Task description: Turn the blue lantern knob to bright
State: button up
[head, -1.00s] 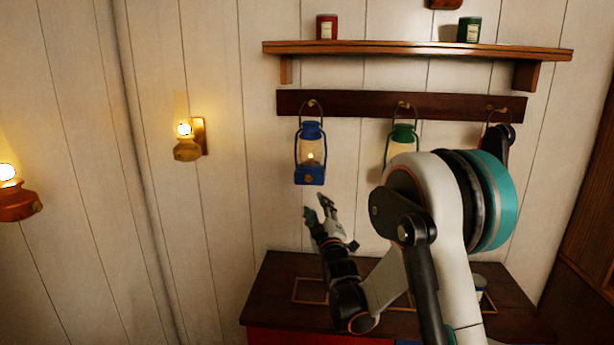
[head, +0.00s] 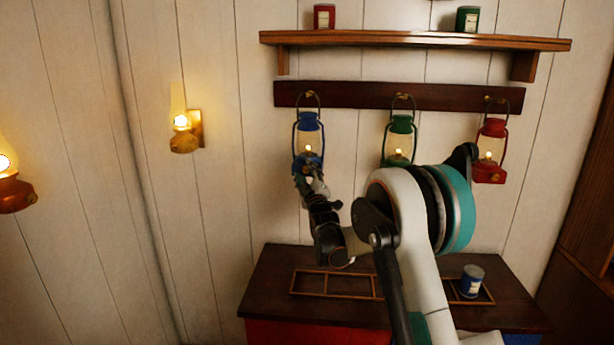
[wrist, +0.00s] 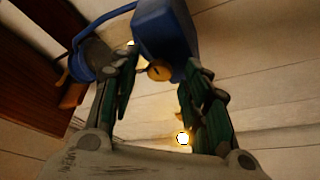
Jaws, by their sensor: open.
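The blue lantern (head: 309,124) hangs from the left hook of the dark wall rail, with a small light behind its glass. In the head view my gripper (head: 306,166) is in front of its base and hides the knob. In the wrist view the lantern's blue base (wrist: 166,32) is at the top, with the brass knob (wrist: 159,71) on it. My gripper (wrist: 155,88) is open there, one green-padded finger on each side of the knob. The knob shows between the fingers with gaps at both sides. I cannot tell its setting.
A green lantern (head: 399,140) and a red lantern (head: 490,150) hang to the right on the same rail (head: 360,95). A shelf (head: 400,39) with two tins is above. Below, a cabinet top holds a divided tray (head: 310,283) and a blue tin (head: 471,281).

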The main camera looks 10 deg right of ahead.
jog(key=shift+w, duration=0.15)
jog(key=shift+c, duration=0.3)
grip_shut()
jog(key=shift+m, duration=0.3)
